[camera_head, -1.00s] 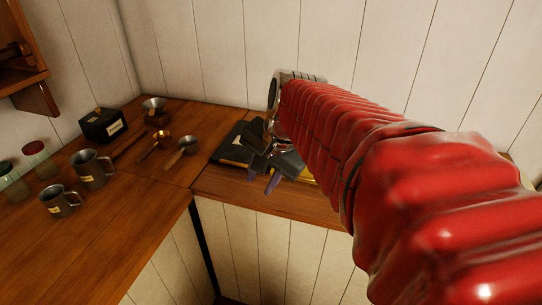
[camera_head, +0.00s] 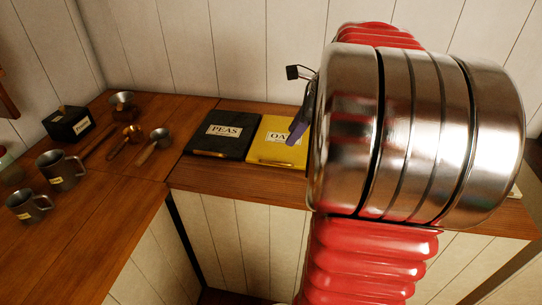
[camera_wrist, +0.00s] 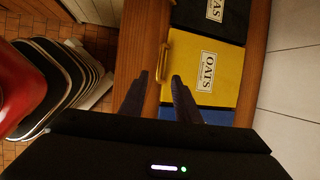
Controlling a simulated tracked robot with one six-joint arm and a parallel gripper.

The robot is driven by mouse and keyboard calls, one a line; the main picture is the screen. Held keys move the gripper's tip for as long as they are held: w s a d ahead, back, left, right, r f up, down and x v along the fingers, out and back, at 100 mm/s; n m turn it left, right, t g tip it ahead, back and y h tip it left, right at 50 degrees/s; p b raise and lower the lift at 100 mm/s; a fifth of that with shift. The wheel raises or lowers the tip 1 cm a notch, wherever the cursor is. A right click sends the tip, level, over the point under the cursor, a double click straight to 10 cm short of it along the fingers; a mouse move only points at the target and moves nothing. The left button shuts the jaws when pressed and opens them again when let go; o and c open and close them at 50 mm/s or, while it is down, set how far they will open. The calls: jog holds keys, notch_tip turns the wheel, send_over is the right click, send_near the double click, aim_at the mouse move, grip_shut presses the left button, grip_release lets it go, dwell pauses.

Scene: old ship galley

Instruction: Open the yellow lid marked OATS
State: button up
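The yellow lid marked OATS (camera_head: 272,150) lies flat and closed in the wooden counter in the head view, its right part hidden behind my arm. In the wrist view the yellow lid (camera_wrist: 222,72) shows with its label and a brass handle (camera_wrist: 165,60) along its left edge. My gripper (camera_wrist: 159,78) is open and empty, its two dark fingers apart; the fingertips show near the handle's lower end, and the height gap cannot be told. In the head view only a purplish finger (camera_head: 298,125) of my gripper shows, over the lid's right side.
A black lid marked PEAS (camera_head: 220,136) lies left of the yellow one. A blue surface (camera_wrist: 205,115) shows on its other side.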

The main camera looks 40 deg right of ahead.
aim_at(274, 162)
jog(key=shift+f, duration=0.15)
jog(key=x, duration=1.3)
jog(key=shift+w+f, duration=0.2)
jog(key=shift+f, duration=0.05)
jog(key=shift+c, duration=0.2)
grip_shut()
